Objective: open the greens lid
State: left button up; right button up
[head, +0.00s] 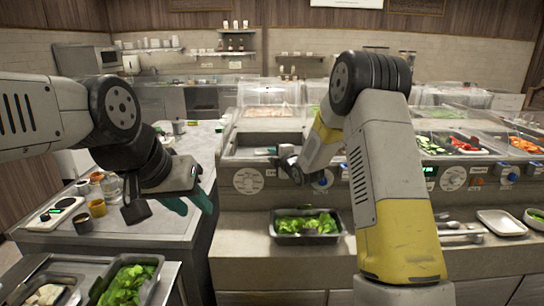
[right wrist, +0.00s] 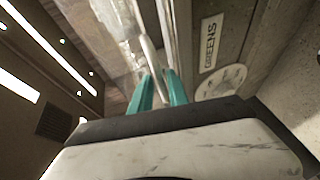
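The "GREENS" label (right wrist: 210,42) shows in the right wrist view, on the counter front beside a round dial (right wrist: 222,80). A pale bar-like handle (right wrist: 149,52) runs down to the teal fingers of my right gripper (right wrist: 160,85), one finger on each side of it. Whether they press on it I cannot tell. A clear, hazy panel (right wrist: 112,40), perhaps the lid, lies beyond. In the head view my right gripper (head: 272,152) is at the front edge of the left well (head: 258,141), its fingers small and partly hidden. My left gripper (head: 188,205) hangs empty with its teal fingers apart.
A pan of leafy greens (head: 306,223) stands on the ledge below the dials. Clear covers (head: 268,93) stand over the counter. Jars (head: 97,208) and a scale (head: 56,212) are on the left side counter. A white tray (head: 502,222) lies at right.

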jog(key=shift+w, duration=0.1)
grip_shut()
dwell(1.4)
